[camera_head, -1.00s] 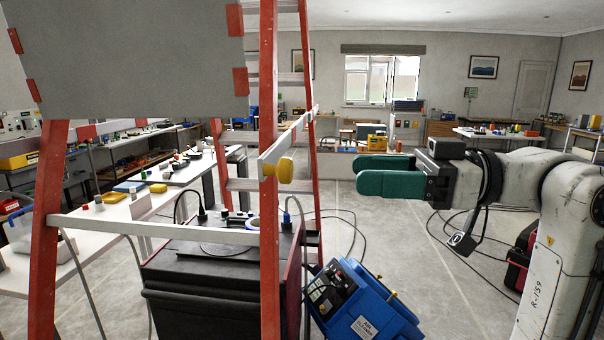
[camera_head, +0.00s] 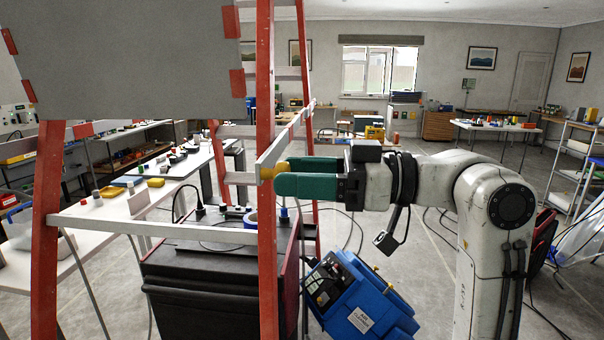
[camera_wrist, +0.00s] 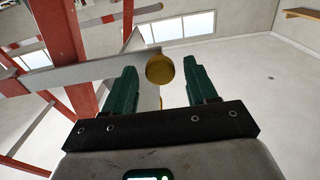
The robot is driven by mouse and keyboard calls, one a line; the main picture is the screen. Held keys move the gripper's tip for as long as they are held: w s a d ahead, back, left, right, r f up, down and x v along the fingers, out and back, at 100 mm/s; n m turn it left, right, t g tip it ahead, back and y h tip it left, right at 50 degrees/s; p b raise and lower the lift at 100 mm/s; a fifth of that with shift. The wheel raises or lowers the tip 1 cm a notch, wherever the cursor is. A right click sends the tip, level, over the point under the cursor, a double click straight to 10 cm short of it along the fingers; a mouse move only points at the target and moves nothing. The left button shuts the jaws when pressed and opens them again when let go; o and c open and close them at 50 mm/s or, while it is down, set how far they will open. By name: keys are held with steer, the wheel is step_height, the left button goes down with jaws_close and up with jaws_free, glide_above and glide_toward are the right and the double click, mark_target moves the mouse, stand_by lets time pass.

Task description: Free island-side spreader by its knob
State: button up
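The spreader (camera_head: 291,133) is a pale metal bar on the right side of a red stepladder (camera_head: 265,200). Its yellow knob (camera_head: 275,170) sits at the near end, by the red front rail. My gripper (camera_head: 288,174) has green fingers and reaches from the right to the knob. In the wrist view the knob (camera_wrist: 160,69) lies between the tips of the two spread fingers, with a gap on each side, larger on the right. The fingers are open. In the head view the fingers partly hide the knob, and I cannot tell whether either touches it.
A blue air cleaner (camera_head: 360,298) stands tilted below my arm, beside a dark chest (camera_head: 205,290) under the ladder. Cables lie on the floor. A white bench (camera_head: 110,215) runs along the left. A grey panel (camera_head: 130,60) hangs over the ladder's upper left.

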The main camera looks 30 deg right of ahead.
jaws_close()
stand_by(0.3)
steer(key=f+n+b, duration=0.1)
steer(key=f+b, duration=0.1)
steer(key=b, duration=0.1)
steer(key=f+n+b, duration=0.2)
steer(key=b, duration=0.2)
steer(key=shift+w+d+f, duration=0.2)
steer(key=shift+f, duration=0.05)
steer(key=shift+o, duration=0.6)
jaws_free()
steer(key=shift+r, duration=0.1)
steer(key=b+v, duration=0.1)
steer(key=v, duration=0.9)
steer(key=shift+s+d, duration=0.2)
steer(key=shift+d, duration=0.15)
